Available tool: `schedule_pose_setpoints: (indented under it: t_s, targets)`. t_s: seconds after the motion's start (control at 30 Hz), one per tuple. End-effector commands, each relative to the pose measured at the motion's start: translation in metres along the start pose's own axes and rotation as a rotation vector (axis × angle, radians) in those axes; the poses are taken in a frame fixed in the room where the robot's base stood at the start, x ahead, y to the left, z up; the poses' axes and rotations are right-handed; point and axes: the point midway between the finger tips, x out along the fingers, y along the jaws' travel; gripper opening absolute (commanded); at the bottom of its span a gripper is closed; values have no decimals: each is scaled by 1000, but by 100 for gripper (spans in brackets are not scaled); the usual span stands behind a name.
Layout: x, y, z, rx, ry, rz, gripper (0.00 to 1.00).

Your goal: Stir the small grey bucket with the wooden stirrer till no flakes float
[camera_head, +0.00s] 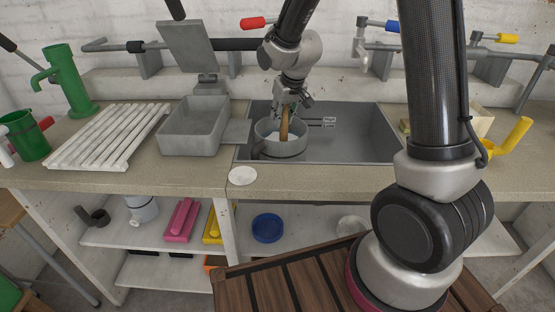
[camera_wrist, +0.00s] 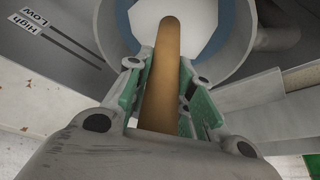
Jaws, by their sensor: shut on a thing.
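The small grey bucket (camera_head: 279,150) stands at the left side of the sunken grey basin. My gripper (camera_head: 287,107) is above it, shut on the wooden stirrer (camera_head: 284,124). The stirrer points down into the bucket. In the wrist view the stirrer (camera_wrist: 163,75) runs between the green-padded fingers of my gripper (camera_wrist: 165,85), and the bucket's grey wall (camera_wrist: 240,35) curves around its far end. A white surface edged with blue shows inside the bucket. I cannot make out single flakes.
The basin (camera_head: 355,135) has free room right of the bucket; High and Low marks (camera_wrist: 36,22) are on it. A grey tray (camera_head: 190,130) and white slatted rack (camera_head: 108,137) stand left. A white disc (camera_head: 242,176) lies at the counter's front. A yellow handle (camera_head: 514,137) is right.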

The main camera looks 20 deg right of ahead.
Motion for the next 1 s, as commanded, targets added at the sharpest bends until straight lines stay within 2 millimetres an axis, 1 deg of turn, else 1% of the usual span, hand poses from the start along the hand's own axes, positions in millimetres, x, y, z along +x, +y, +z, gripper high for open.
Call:
schedule_pose_setpoints:
  t_s: [0.03,0.13,0.43,0.73,0.87,1.0]
  targets:
    - [2,-2,-5,-1,1,0,0]
    - [4,-3,-10,-1,0,0,0]
    - [4,-5,-10,-2,0,0,0]
    - [1,-32,-3,-4,0,0,0]
    - [1,-37,-2,-1,0,0,0]
    - [1,-37,-2,0,0,0,0]
